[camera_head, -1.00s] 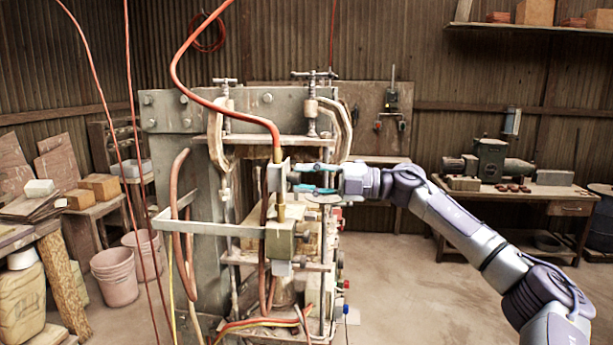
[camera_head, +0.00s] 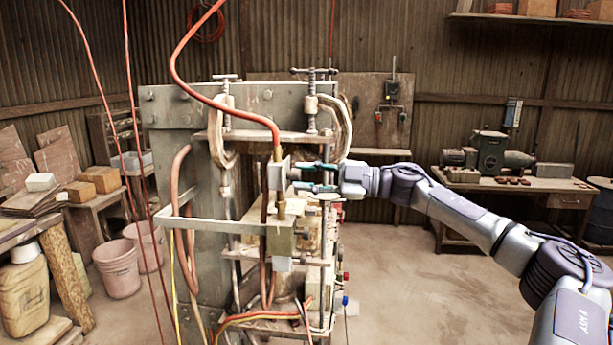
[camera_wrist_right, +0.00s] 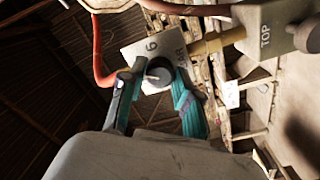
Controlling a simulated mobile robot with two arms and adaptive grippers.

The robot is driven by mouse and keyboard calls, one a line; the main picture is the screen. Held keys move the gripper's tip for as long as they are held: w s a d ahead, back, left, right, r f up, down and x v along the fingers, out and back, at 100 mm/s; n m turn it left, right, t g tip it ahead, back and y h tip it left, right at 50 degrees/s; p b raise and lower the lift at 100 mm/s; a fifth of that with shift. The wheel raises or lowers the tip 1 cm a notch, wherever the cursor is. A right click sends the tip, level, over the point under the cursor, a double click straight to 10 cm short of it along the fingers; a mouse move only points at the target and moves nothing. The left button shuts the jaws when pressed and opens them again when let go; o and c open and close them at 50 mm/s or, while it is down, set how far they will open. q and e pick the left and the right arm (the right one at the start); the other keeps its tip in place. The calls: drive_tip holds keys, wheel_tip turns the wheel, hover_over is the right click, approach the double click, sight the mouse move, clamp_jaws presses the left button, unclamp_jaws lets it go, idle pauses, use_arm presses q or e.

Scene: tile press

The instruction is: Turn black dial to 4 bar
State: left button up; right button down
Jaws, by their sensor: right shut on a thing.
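The black dial (camera_wrist_right: 158,72) sits on a pale square plate (camera_wrist_right: 143,50) of the regulator. A "6" and letters like "BAR" show on the plate; other marks are hidden, and I cannot read the setting. My right gripper (camera_wrist_right: 158,76) has its teal fingers on either side of the dial, shut on it. In the head view the right gripper (camera_head: 304,176) reaches in from the right to the regulator plate (camera_head: 277,176) on the press, and the dial is too small to make out. My left gripper is not in view.
A red hose (camera_head: 228,96) runs into the regulator from above. A metal block marked "TOP" (camera_wrist_right: 266,38) is close by in the wrist view. Clamps (camera_head: 335,118) stand above the gripper on the press (camera_head: 185,130). The floor to the right is open.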

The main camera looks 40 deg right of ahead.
idle(0.4)
drive_tip(key=c, duration=0.8)
unclamp_jaws()
drive_tip(key=shift+s, duration=0.1)
drive_tip(key=v, duration=1.2)
drive_tip(key=shift+f, duration=0.15)
